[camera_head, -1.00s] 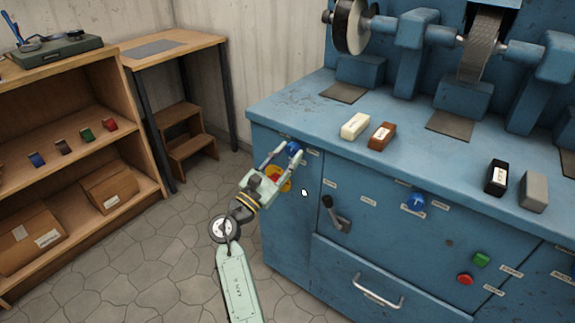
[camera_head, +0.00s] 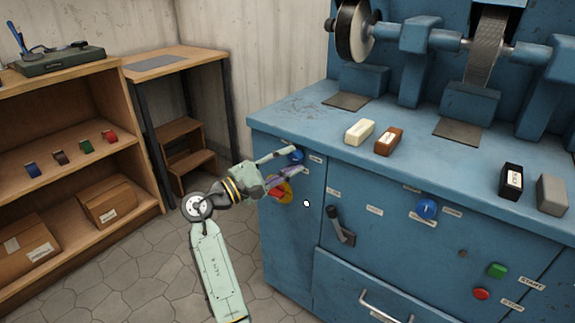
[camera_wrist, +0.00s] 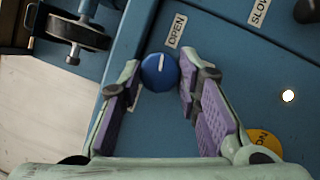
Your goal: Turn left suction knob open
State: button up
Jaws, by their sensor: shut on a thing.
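The left suction knob (camera_head: 297,157) is a round blue knob on the blue machine's front, near its left corner under the worktop edge. In the wrist view the knob (camera_wrist: 158,73) has a white pointer line aimed up the picture, with an OPEN label (camera_wrist: 176,30) just above and right. My gripper (camera_head: 296,161) is at the knob, with one finger on each side of it. In the wrist view its purple-padded fingertips (camera_wrist: 160,76) are shut on the knob.
A second blue knob (camera_head: 427,208) is farther right, with a dark lever (camera_head: 340,227) between. Green (camera_head: 497,270) and red (camera_head: 481,294) buttons sit lower right. Blocks (camera_head: 388,141) lie on the worktop. A wooden shelf (camera_head: 75,130) stands left; floor between is clear.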

jog(key=shift+m+g+y, duration=0.3)
jog(key=shift+m, duration=0.9)
jog(key=o, duration=1.1)
jog(key=shift+o, duration=0.2)
jog(key=shift+a, duration=0.1)
jog(key=v, duration=1.2)
jog(key=shift+r, duration=0.1)
